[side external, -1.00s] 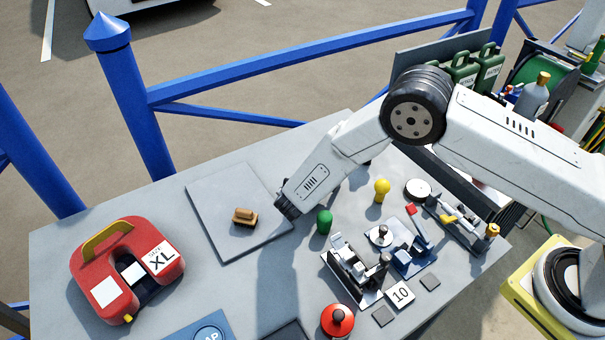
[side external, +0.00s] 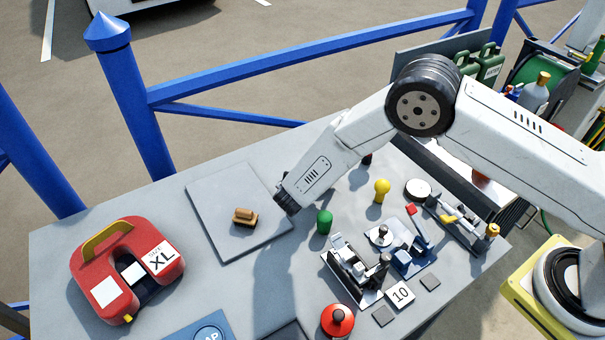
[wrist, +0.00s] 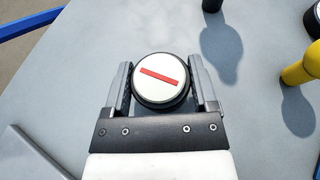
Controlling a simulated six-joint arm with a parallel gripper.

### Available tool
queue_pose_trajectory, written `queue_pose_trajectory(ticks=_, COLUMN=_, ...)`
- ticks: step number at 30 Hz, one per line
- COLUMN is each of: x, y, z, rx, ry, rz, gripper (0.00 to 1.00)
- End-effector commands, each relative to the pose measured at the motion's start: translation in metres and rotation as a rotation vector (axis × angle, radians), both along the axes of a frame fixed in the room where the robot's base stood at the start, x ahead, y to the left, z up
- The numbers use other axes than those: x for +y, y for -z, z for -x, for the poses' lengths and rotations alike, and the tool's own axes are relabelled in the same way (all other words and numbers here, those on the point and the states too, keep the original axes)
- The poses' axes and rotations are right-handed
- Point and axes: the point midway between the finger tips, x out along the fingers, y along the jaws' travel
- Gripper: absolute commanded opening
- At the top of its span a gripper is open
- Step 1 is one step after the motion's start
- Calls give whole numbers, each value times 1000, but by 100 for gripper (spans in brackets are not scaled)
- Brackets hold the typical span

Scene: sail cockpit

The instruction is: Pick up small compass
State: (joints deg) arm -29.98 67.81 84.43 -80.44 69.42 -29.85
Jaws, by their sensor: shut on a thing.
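The small compass (wrist: 161,79) is a round black-rimmed disc with a white face and a red bar across it. In the wrist view it sits between the two fingers of my gripper (wrist: 163,88), which are shut on its sides. The face points up toward the camera.
A yellow knob (side external: 382,188) and a green knob (side external: 324,222) stand near my wrist. A grey plate (side external: 215,210) with a wooden brush (side external: 244,217) lies left. Small mechanisms and a red knob (side external: 337,319) crowd the front right.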

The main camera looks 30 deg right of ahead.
Motion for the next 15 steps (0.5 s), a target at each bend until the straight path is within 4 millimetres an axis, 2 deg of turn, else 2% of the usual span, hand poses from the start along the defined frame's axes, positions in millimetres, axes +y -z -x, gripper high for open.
queue_pose_trajectory(ticks=3, x=0, y=-16, z=0, rx=-4, ry=1, rz=-1, gripper=10)
queue_pose_trajectory(ticks=15, x=-6, y=-62, z=39, rx=-2, ry=-1, rz=0, gripper=10)
